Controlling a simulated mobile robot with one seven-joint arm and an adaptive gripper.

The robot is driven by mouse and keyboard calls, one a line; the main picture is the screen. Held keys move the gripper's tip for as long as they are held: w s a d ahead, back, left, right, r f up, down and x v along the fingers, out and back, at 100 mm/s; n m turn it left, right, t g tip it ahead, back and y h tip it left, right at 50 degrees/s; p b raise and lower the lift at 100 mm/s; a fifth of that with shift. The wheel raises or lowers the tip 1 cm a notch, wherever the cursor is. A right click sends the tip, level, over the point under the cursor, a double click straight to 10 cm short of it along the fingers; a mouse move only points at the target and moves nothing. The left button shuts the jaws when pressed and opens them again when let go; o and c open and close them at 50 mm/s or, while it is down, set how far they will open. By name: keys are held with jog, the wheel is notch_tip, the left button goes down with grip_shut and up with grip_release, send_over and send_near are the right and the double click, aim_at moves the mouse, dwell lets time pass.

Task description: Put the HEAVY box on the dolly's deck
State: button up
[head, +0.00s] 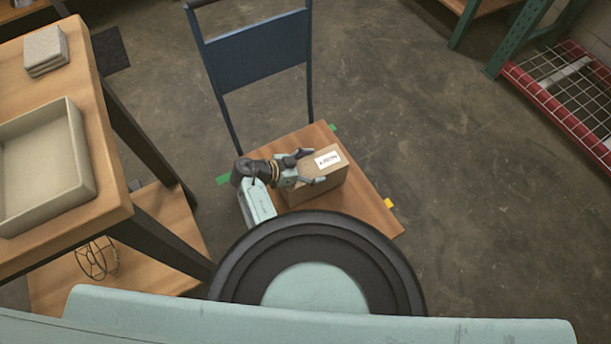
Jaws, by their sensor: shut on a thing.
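A brown cardboard box (318,189) with a white label is in the middle of the head view. The label's print is too small to read. My gripper (318,166) is shut on the box from its left side. The dolly's wooden deck (371,207) lies beneath the box, and the box appears at or just above it; I cannot tell whether it touches. The dolly's blue handle frame (258,53) rises at the far side. My own body hides the near part of the deck.
A wooden table (112,195) stands at the left, with a beige tray (88,190) and a stack of grey squares (45,50) on it. A wire object (97,258) sits on its lower shelf. A red-edged rack (560,112) is at the far right. The floor right of the dolly is clear.

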jog(key=shift+w+f+b, duration=0.15)
jog(key=shift+f+b, duration=0.95)
jog(key=shift+f, duration=0.6)
jog(key=o, duration=2)
jog(key=v, duration=1.2)
jog(key=shift+b, duration=0.35)
